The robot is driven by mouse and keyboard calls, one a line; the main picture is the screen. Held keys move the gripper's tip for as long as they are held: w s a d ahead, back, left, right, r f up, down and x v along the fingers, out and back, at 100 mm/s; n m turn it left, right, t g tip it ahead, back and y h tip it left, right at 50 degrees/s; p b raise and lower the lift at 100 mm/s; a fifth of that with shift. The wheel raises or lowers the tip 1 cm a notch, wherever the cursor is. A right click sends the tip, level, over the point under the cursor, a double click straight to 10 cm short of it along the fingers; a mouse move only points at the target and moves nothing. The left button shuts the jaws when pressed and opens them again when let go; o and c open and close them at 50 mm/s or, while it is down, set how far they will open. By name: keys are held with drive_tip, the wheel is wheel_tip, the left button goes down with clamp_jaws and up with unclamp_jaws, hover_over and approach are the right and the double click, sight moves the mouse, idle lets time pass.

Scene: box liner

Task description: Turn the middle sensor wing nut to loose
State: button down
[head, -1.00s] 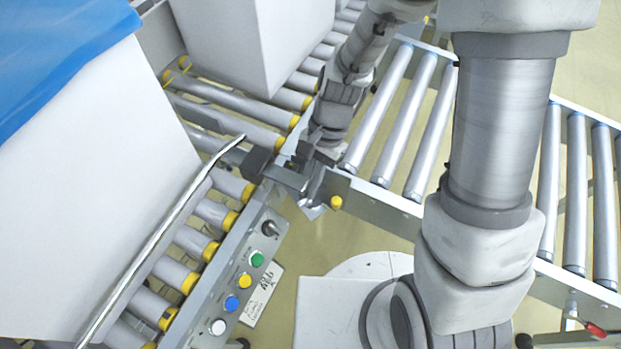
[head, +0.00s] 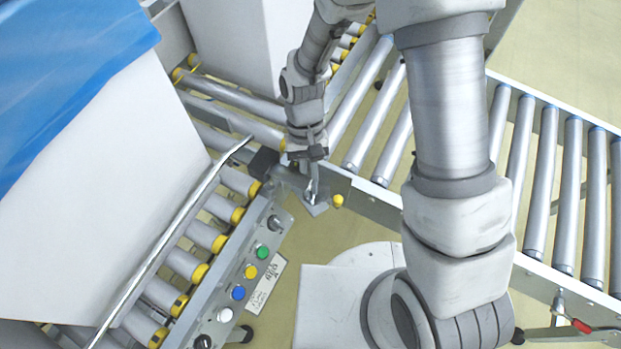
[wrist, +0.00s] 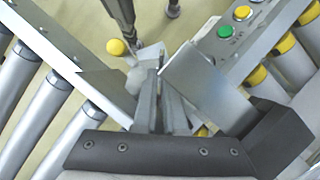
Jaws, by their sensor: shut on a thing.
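My gripper (head: 312,192) points down at the metal bracket (head: 340,188) by the corner between the two conveyors. In the wrist view its fingers (wrist: 160,85) are close together beside the bracket plates. They are shut on the middle sensor wing nut, which is small and mostly hidden between the fingertips, so its angle cannot be read. A dark block, perhaps the sensor body (head: 263,162), sits left of the gripper at the rail end. It also shows at the lower right of the wrist view (wrist: 280,140).
A yellow round knob (head: 337,201) is just right of the fingers. A control panel with coloured buttons (head: 250,272) runs along the left conveyor. A bent metal guide rail (head: 180,225) and a large white box with blue liner (head: 95,190) stand left. Roller conveyor (head: 545,180) lies right.

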drive_tip(key=shift+n, duration=0.3)
idle(0.4)
drive_tip(key=c, duration=1)
unclamp_jaws()
drive_tip(key=shift+s, duration=0.1)
